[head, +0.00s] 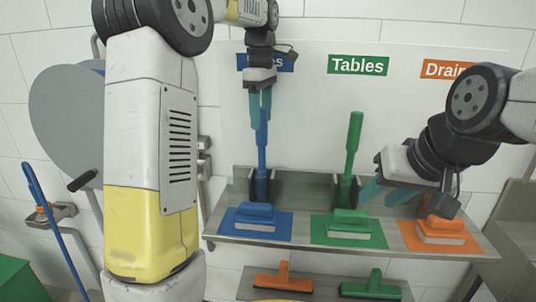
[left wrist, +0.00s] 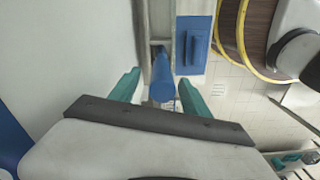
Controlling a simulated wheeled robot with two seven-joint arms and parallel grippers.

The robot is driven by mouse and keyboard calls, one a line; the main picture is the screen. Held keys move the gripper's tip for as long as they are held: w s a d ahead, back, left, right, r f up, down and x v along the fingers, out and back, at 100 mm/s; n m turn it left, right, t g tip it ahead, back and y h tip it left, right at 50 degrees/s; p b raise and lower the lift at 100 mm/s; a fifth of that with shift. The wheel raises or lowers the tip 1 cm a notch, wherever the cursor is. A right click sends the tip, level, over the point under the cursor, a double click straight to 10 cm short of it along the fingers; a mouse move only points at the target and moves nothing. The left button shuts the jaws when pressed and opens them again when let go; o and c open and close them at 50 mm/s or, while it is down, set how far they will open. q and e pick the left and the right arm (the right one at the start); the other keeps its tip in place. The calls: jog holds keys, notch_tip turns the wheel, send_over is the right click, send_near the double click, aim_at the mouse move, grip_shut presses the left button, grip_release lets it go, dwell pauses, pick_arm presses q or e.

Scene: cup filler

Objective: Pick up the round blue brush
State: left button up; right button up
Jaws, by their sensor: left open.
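The round blue brush (head: 262,148) stands upright at the back of the steel shelf, its long handle pointing up and its lower end in a holder. My left gripper (head: 260,104) is over the top of the handle, pointing down, with its teal fingers open. In the left wrist view, the blue handle (left wrist: 162,78) lies between the two fingers, with gaps on both sides. My right gripper (head: 386,192) is near the right part of the shelf, its teal fingers apart and nothing seen between them.
A blue block brush (head: 255,215) sits on a blue mat in front. A green long-handled brush (head: 353,150), a green block brush (head: 349,220) and an orange block brush (head: 442,231) stand to the right. Squeegees, orange (head: 284,279) and green (head: 371,287), lie on a lower shelf.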

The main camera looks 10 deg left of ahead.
aim_at(262, 132)
pick_arm(q)
notch_tip(262, 132, down, 5)
jog(key=shift+s+d, duration=0.1)
jog(key=shift+s, duration=0.05)
grip_shut()
